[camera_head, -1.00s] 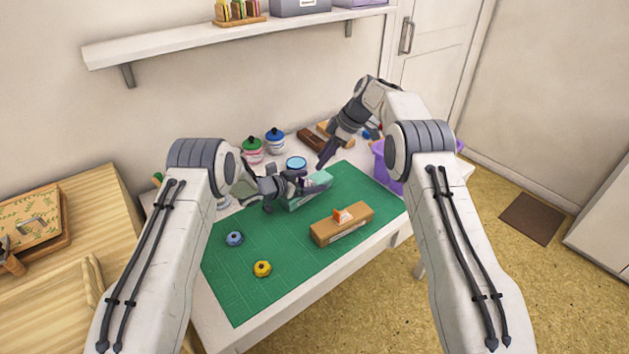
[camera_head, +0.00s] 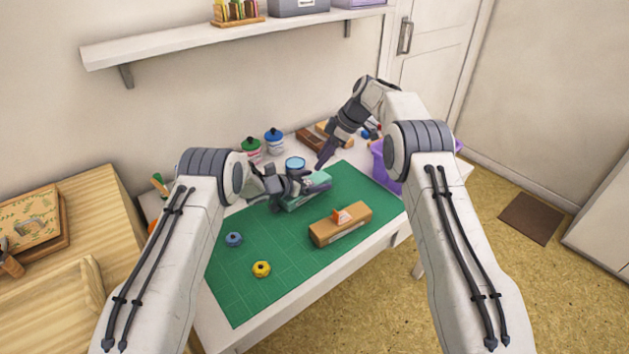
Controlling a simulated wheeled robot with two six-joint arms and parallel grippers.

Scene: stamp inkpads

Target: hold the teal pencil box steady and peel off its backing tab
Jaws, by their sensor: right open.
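The teal pencil box (camera_head: 319,184) lies near the far side of the green mat (camera_head: 265,239), partly covered by my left gripper. My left gripper (camera_head: 292,186) is at the left end of the box, over or against it. Whether its fingers are closed on the box is too small to tell. A small pale patch shows on the box beside the fingers; I cannot make out a backing tab for certain. My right gripper (camera_head: 324,157) is open and empty, pointing down, just beyond the box and apart from it.
A brown box with an orange-and-white piece on top (camera_head: 341,227) stands on the mat's right half. Several jars (camera_head: 274,140) and a purple bin (camera_head: 385,168) border the mat. The mat's front middle is clear.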

